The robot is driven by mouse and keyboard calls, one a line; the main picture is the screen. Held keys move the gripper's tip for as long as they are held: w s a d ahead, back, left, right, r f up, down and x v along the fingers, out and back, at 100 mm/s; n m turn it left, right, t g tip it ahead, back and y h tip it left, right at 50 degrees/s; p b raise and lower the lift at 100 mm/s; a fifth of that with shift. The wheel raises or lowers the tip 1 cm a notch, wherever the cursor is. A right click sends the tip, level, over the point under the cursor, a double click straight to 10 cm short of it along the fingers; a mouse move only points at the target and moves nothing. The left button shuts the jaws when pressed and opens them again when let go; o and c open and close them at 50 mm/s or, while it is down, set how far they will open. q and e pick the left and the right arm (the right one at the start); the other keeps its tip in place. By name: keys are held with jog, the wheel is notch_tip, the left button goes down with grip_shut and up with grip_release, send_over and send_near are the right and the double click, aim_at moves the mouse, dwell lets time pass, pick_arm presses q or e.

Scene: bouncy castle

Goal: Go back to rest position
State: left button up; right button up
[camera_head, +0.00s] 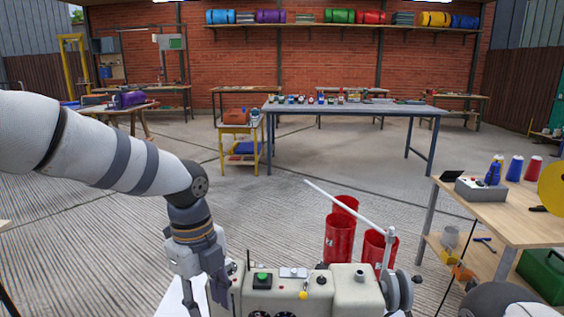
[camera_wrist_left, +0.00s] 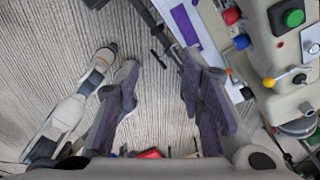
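My left arm comes in from the left in the head view. Its gripper (camera_head: 208,290) points down just left of a beige machine (camera_head: 350,290) with a green button (camera_head: 263,278). A rounded dark grey part at the bottom right of the head view may be my right arm. My right gripper does not show.
Red cylinders (camera_head: 339,240) stand behind the machine, under its white bar (camera_head: 345,204). A wooden workbench (camera_head: 520,215) with a grey box and coloured bottles is at right. A long table (camera_head: 350,109) stands farther back. The floor (camera_head: 90,230) at left is largely clear.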

pick_arm(q)
jog(key=s+d+f+n+g+h+p, duration=0.1)
jog(key=s+d+f+n+g+h, duration=0.1)
jog(key=s+f+n, duration=0.85)
jog(key=s+a+f+n+p, duration=0.1)
jog(key=s+a+f+n, duration=0.15)
jog(key=s+f, duration=0.35)
jog(key=s+a+f+n, duration=0.1)
jog(key=s+f+n, duration=0.2)
jog(key=s+f, duration=0.35)
jog(key=s+a+r+n+y, duration=0.1)
jog(key=s+a+n, duration=0.3)
jog(key=s, duration=0.4)
jog(key=s+a+r+n+y, duration=0.1)
jog(key=s+a+n, duration=0.3)
jog(key=s, duration=0.4)
jog(key=shift+s+r+n+y+p, duration=0.3)
jog(key=shift+r+n+p, duration=0.1)
jog(key=shift+n, duration=0.5)
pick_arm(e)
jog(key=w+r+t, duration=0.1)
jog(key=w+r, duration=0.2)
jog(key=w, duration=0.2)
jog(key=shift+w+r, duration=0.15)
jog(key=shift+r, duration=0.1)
